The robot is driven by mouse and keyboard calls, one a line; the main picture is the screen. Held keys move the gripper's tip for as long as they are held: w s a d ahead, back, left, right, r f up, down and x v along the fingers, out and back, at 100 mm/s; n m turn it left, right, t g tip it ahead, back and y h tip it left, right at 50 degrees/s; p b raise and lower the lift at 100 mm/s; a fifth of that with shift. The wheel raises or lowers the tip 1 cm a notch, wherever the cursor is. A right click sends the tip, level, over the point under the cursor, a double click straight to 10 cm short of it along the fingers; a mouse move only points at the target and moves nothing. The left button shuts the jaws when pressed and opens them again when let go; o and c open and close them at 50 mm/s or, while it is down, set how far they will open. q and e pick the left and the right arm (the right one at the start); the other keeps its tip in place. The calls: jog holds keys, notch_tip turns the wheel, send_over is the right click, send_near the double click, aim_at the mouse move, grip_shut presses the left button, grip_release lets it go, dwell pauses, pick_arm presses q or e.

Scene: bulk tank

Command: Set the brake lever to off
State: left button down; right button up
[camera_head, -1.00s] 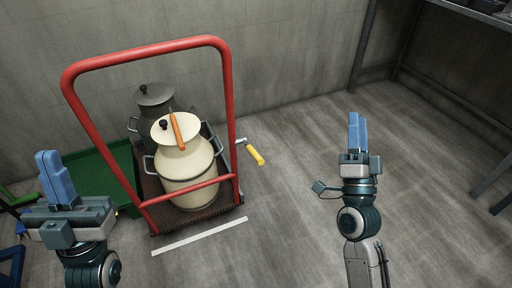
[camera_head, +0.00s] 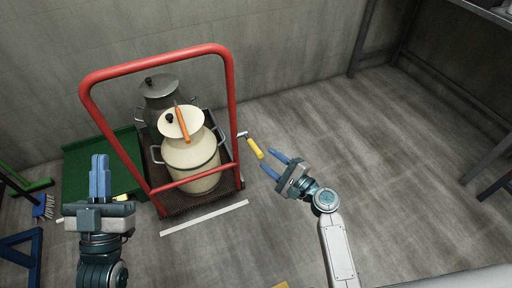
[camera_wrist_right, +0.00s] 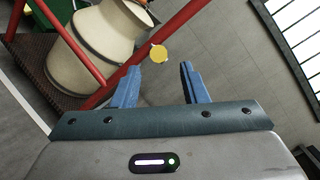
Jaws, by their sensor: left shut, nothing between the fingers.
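The brake lever (camera_head: 254,148) has a yellow grip on a short metal arm and sticks out from the right side of a red-handled cart (camera_head: 232,110). Its yellow end (camera_wrist_right: 158,52) also shows in the right wrist view, just beyond the fingertips. My right gripper (camera_head: 273,164) is open and empty, a little to the right of the lever, its fingers pointing at it; I see no contact. In the wrist view its blue fingers (camera_wrist_right: 160,80) are apart. My left gripper (camera_head: 100,160) is shut and empty, left of the cart.
The cart carries a cream can (camera_head: 190,157) with an orange-handled tool (camera_head: 182,124) on its lid, and a dark can (camera_head: 158,88) behind. A green tray (camera_head: 82,160) lies to the left. A white strip (camera_head: 205,218) marks the floor in front.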

aim_at(256, 147)
jog(key=x, duration=0.7)
pick_arm(q)
jog(key=shift+s+r+m+t+h, duration=0.15)
jog(key=shift+s+r+t, duration=0.1)
jog(key=shift+r, duration=0.2)
jog(key=shift+s+r+m+t+h, duration=0.15)
jog(key=shift+s+r+t, duration=0.1)
jog(key=shift+r, duration=0.2)
pick_arm(e)
grip_shut()
